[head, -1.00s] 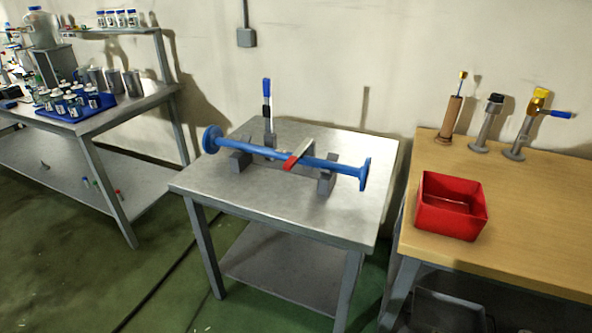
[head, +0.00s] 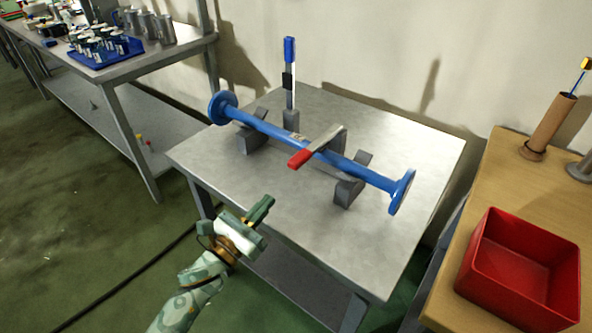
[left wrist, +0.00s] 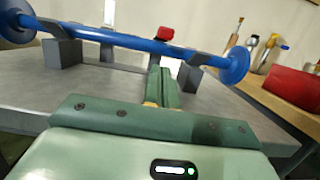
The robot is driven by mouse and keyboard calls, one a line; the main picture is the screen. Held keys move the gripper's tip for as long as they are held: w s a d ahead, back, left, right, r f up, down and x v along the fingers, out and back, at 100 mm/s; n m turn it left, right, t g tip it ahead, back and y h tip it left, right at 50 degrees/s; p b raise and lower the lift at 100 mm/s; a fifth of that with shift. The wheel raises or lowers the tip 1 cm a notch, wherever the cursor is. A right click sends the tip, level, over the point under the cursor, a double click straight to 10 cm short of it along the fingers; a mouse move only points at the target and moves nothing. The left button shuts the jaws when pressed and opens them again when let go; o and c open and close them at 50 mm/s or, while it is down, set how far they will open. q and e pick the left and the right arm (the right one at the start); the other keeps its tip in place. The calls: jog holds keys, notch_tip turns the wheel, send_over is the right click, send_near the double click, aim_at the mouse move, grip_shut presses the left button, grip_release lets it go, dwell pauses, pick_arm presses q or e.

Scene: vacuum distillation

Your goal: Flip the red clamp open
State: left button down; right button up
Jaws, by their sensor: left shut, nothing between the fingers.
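The red clamp is a lever with a red handle (head: 300,158) and a grey arm (head: 328,138). It lies across the middle of a blue flanged pipe (head: 355,171), which rests on grey cradle blocks (head: 348,191) on a metal table. My left gripper (head: 262,208) is shut and empty, off the table's front left edge, below and left of the red handle and apart from it. In the left wrist view my shut fingers (left wrist: 162,85) point toward the pipe, with the red handle tip (left wrist: 165,33) just above them in the picture. My right gripper does not show.
A blue-topped upright clamp (head: 289,75) stands behind the pipe. The metal table (head: 420,140) is otherwise mostly bare. A red bin (head: 477,255) sits on the wooden bench at right. A side table at left holds a blue tray (head: 85,60) of bottles.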

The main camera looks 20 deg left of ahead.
pick_arm(q)
jog(key=shift+w+d, duration=0.15)
jog(key=shift+w, duration=0.25)
jog(key=x, duration=0.9)
jog(key=shift+b, duration=0.3)
